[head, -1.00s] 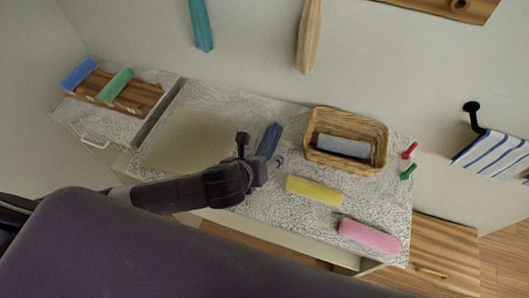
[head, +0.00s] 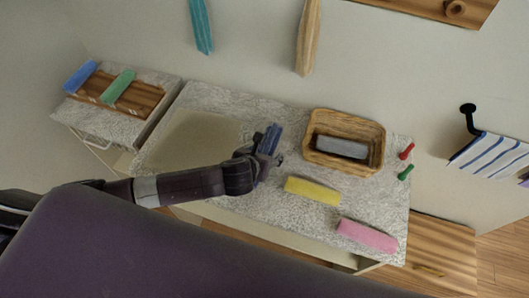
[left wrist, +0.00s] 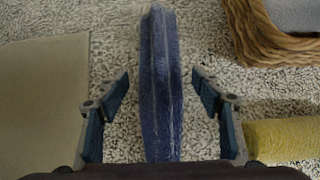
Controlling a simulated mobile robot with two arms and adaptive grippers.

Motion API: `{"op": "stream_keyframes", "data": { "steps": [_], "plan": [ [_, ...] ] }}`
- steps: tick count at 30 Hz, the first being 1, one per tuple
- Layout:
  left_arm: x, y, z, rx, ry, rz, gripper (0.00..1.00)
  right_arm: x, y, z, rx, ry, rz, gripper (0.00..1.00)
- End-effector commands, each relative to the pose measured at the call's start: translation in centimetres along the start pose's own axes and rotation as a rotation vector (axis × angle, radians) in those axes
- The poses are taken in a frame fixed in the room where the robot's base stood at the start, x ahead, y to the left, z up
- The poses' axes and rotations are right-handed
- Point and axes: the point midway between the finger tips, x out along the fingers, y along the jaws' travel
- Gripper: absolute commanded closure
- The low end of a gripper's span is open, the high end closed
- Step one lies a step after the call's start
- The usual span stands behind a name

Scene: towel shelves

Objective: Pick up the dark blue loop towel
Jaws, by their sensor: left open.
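The dark blue towel (head: 273,135) lies on the speckled counter, left of the wicker basket, partly hidden by my left gripper in the head view. In the left wrist view the towel (left wrist: 160,85) runs lengthwise up the middle, between the fingers. My left gripper (head: 269,147) is over its near end. In the left wrist view the left gripper (left wrist: 162,95) is open, with one finger on each side of the towel and counter showing in both gaps. My right gripper is not in view.
A wicker basket (head: 374,158) holds a grey towel (head: 341,146). A yellow towel (head: 312,190) and a pink towel (head: 366,236) lie to the right. A flat beige mat (head: 190,140) lies to the left.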

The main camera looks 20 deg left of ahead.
Motion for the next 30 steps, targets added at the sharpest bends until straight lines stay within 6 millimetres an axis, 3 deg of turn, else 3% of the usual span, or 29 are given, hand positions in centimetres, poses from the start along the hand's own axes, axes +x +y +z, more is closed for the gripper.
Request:
{"op": "stream_keyframes", "data": {
  "steps": [9,21,30],
  "plan": [
    [0.38,-0.01,0.01,0.000,-0.001,-0.001,0.40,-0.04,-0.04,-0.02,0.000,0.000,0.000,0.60],
    [0.37,0.00,-0.01,0.000,0.000,0.000,0.84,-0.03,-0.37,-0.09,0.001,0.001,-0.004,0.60],
    [0.24,0.00,0.18,-0.001,-0.001,-0.001,0.85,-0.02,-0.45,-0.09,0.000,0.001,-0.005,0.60]
  ]
}}
